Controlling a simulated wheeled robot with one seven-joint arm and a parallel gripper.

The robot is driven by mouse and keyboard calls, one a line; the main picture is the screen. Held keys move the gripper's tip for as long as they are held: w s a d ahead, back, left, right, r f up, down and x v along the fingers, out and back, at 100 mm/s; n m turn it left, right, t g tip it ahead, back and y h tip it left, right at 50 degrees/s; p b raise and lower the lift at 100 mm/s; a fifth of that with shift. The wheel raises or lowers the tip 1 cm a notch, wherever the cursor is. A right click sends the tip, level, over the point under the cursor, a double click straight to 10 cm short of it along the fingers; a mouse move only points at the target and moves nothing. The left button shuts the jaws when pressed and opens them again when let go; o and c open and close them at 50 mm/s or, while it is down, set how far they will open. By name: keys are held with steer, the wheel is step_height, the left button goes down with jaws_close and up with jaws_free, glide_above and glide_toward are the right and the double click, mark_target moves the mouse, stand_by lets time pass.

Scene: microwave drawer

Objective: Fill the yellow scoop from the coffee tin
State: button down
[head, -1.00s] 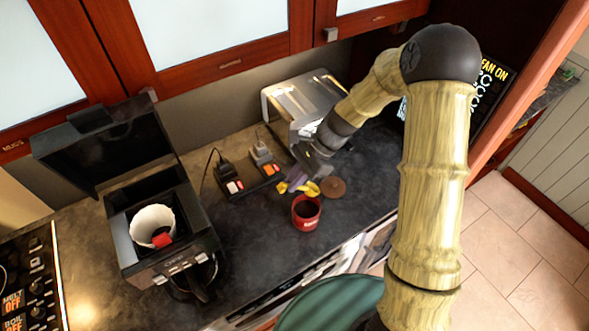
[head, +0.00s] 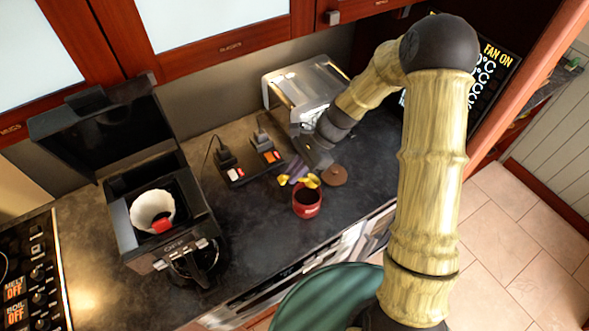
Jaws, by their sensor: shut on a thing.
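The coffee tin (head: 307,203) is a small red open container with dark contents, standing on the dark counter. My gripper (head: 297,176) is just behind and above the tin's rim, its fingers partly seen as purple-grey shapes. It is shut on the yellow scoop (head: 312,181), which sits at the tin's far rim. I cannot tell whether the scoop is inside the tin or only above it, nor whether it holds any coffee. A round brown lid (head: 335,175) lies flat on the counter right of the tin.
A coffee maker (head: 165,215) with its lid up and a white filter (head: 153,211) stands at left. A power strip with plugs (head: 250,168) lies behind the tin. A shiny toaster-like appliance (head: 300,90) stands at the back. The counter (head: 255,220) left of the tin is clear.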

steer(key=shift+f+b, duration=2.7)
steer(key=shift+f, duration=1.95)
steer(key=shift+a, duration=0.1)
steer(key=shift+s+a+f+t+h+p, duration=0.2)
steer(key=shift+a+t+h+p, duration=0.1)
steer(key=shift+h, duration=0.2)
steer(key=shift+s+a+f+t+h+p, duration=0.1)
steer(key=shift+s+a+t+h+p, duration=0.15)
steer(key=shift+h, duration=0.25)
steer(key=shift+f, duration=0.2)
steer(key=shift+r+p, duration=0.25)
steer(key=shift+p, duration=0.2)
steer(key=shift+a+r+h+p, duration=0.2)
steer(key=shift+r+h+p, duration=0.2)
steer(key=shift+r+p, duration=0.4)
